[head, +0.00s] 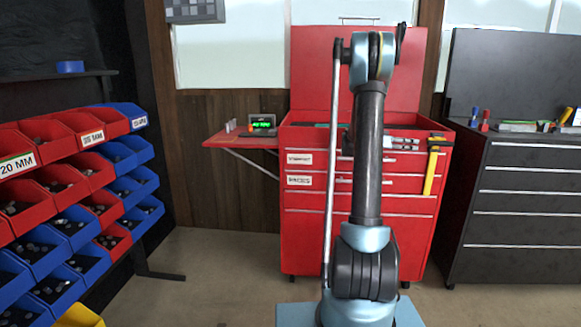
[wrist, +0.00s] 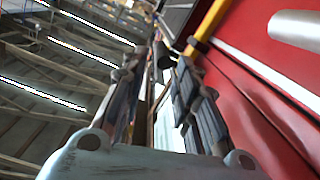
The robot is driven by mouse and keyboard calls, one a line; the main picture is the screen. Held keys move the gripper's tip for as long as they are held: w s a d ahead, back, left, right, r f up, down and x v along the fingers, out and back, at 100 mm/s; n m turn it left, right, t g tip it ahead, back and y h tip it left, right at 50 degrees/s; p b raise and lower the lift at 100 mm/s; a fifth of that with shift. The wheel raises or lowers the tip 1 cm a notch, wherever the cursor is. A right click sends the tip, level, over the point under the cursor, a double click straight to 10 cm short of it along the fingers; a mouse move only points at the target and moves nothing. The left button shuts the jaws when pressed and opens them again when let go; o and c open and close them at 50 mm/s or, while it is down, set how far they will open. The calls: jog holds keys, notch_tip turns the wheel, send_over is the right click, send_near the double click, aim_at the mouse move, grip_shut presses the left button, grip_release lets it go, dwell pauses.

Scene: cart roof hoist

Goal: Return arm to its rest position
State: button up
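My arm stands upright in the middle of the head view, in front of the red tool cart (head: 310,225). Its gripper is not clearly seen there, as the arm's own links hide that part. In the wrist view my gripper (wrist: 166,75) shows two dark fingers apart, with a gap between them and no clearly held object. The red cart front (wrist: 265,95) lies close along the right of the wrist view, with a metal drawer handle (wrist: 300,28) at the top right.
A yellow tool (head: 433,168) hangs on the cart's right front and also shows beyond the fingers in the wrist view (wrist: 206,28). A side shelf (head: 240,140) holds a green-lit display (head: 263,124). Bin racks (head: 75,180) stand left, a black cabinet (head: 525,200) right.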

jog(key=s+a+f+n+t+y, duration=0.3)
jog(key=s+a+n+y, duration=0.55)
jog(key=s+a, duration=1.05)
jog(key=s+a+f+n+y, duration=0.4)
jog(key=s+a+f, duration=0.3)
jog(key=s+a, duration=0.2)
jog(key=s+a+f+n+t+y, duration=0.1)
jog(key=s+a+f+n+y, duration=0.3)
jog(key=s+a, duration=0.5)
jog(key=s+f, duration=0.2)
jog(key=s, duration=0.1)
jog(key=shift+s+a+f+t, duration=0.25)
jog(key=shift+s+f+t, duration=0.05)
jog(key=shift+s+f, duration=0.1)
jog(key=shift+n+y, duration=0.25)
jog(key=shift+w+f, duration=0.2)
jog(key=shift+w, duration=0.3)
